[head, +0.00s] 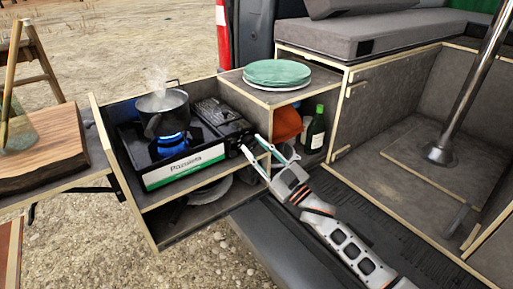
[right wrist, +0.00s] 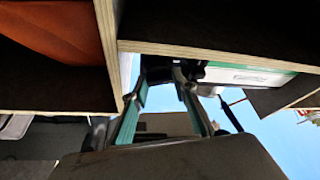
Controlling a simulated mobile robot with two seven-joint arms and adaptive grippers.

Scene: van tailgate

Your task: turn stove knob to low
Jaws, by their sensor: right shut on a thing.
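The camping stove (head: 187,165) sits in the pull-out wooden unit, a blue flame lit under a steaming dark pot (head: 164,104). My right gripper (head: 249,143) reaches in from the lower right, its fingertips at the stove's right front end, where the knob is. In the right wrist view my fingers (right wrist: 160,83) are either side of the dark knob (right wrist: 157,74) and shut on it. The fingers partly cover the knob in the head view, and its setting cannot be read. My left gripper is not in view.
Green plates (head: 277,72) are stacked on the cabinet top right of the stove. An orange item (head: 287,124) and a green bottle (head: 315,131) stand on the shelf below, close to my right gripper. A cutting board (head: 40,150) lies at the left.

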